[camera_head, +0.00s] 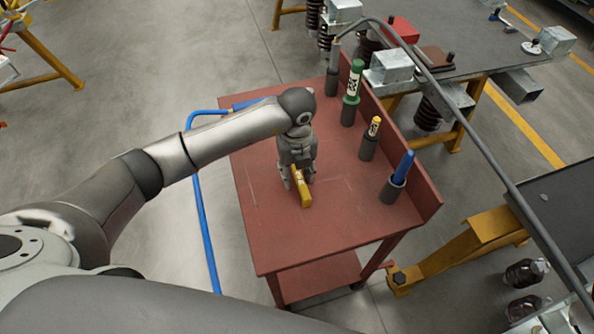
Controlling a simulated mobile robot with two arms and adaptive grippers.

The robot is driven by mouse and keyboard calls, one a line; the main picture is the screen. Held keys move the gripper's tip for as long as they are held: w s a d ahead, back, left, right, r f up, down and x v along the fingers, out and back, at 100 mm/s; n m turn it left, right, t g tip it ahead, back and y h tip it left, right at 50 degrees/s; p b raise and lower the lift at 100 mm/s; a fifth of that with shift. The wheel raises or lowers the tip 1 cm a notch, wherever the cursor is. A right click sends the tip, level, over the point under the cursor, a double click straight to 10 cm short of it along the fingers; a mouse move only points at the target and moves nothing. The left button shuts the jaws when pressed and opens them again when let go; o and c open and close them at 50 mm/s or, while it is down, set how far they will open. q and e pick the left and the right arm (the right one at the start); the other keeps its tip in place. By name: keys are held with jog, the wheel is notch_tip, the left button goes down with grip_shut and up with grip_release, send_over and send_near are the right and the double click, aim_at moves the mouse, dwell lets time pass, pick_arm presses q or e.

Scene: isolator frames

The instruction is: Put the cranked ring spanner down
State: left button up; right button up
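My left gripper (297,186) points down over the red cart top (262,225). Its fingers are around a short yellow bar-like tool (303,190) with a dark mark. The tool is at or just above the cart top; I cannot tell whether it touches. The fingers seem closed on it. I take this to be the cranked ring spanner, but its ring ends and crank do not show clearly, and the gripper hides part of it. My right gripper is not in view.
Dark cylindrical holders stand along the cart's right side, with a green tool (354,80), a yellow tool (374,127) and a blue tool (402,167). A blue rail (206,232) runs at left. A long grey bent tube (478,143) crosses at right. The cart's front is clear.

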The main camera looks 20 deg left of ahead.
pick_arm(q)
jog(key=shift+r, duration=0.2)
notch_tip(320, 180, up, 12)
jog(key=b, duration=0.1)
jog(key=shift+b, duration=0.3)
